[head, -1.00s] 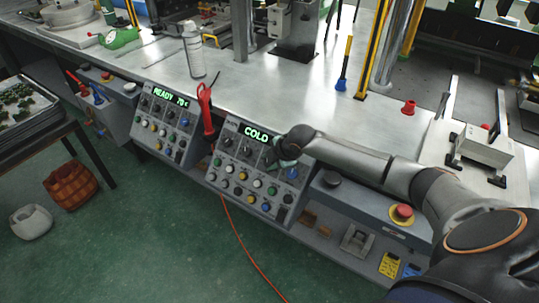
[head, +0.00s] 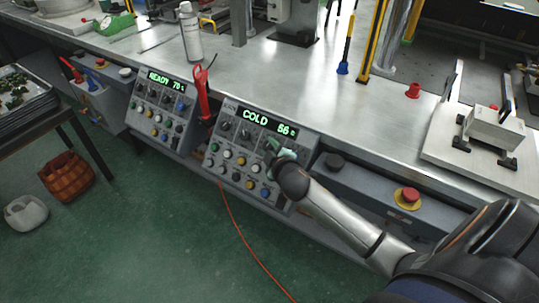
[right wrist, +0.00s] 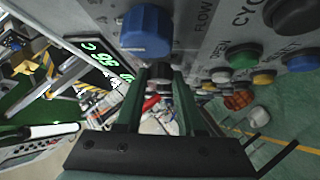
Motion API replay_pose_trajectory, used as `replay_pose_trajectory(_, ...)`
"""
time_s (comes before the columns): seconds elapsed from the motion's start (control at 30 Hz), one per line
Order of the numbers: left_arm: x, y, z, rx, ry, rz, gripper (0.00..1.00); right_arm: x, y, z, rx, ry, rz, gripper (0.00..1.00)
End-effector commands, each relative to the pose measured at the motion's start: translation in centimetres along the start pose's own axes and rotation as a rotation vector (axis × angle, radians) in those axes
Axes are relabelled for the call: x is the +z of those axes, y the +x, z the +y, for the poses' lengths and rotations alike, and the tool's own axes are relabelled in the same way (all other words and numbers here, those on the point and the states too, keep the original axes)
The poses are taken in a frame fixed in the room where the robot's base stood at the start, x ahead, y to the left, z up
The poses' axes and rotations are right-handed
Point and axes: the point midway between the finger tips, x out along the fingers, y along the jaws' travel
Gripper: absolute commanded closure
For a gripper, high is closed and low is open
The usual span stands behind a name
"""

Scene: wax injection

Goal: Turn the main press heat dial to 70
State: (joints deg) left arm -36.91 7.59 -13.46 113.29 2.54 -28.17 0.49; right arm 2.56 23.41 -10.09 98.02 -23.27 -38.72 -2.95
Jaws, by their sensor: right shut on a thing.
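The control panel (head: 228,160) on the bench front has a green display (head: 268,122) that reads COLD 56. My right gripper (head: 273,149) is at the upper right part of this panel, below the display. In the right wrist view its two green fingers (right wrist: 160,95) are shut on a dark dial (right wrist: 160,70), which they partly hide. The dial's pointer and scale cannot be read. The display also shows at a slant in the right wrist view (right wrist: 108,62). My left gripper is not in view.
A second panel (head: 150,115) to the left reads READY 70. A red-handled tool (head: 203,98) stands between the panels. A blue knob (right wrist: 146,30) is close beside the fingers. A red button (head: 407,195) sits to the right. An orange cable (head: 237,230) lies on the floor.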

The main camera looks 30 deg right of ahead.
Motion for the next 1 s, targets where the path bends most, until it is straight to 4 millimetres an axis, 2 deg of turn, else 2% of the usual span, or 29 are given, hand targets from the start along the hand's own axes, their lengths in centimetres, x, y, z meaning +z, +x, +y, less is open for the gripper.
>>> replay_pose_trajectory(0.03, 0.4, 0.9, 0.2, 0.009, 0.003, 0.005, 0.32, 0.4, 0.2, -0.8, 0.021, 0.029, -0.003, 1.00)
replay_pose_trajectory(0.3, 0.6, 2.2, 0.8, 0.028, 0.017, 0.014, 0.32, 0.3, 0.2, -0.6, 0.118, 0.113, -0.004, 1.00)
replay_pose_trajectory(0.7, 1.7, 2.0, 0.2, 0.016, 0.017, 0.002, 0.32, 0.1, 0.1, -0.3, 0.158, 0.145, -0.004, 1.00)
replay_pose_trajectory(0.97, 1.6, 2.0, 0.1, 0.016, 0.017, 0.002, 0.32, 0.0, 0.1, -0.3, 0.158, 0.144, -0.003, 1.00)
replay_pose_trajectory(1.0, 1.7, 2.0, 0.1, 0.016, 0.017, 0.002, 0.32, 0.0, 0.1, -0.3, 0.158, 0.144, -0.003, 0.58)
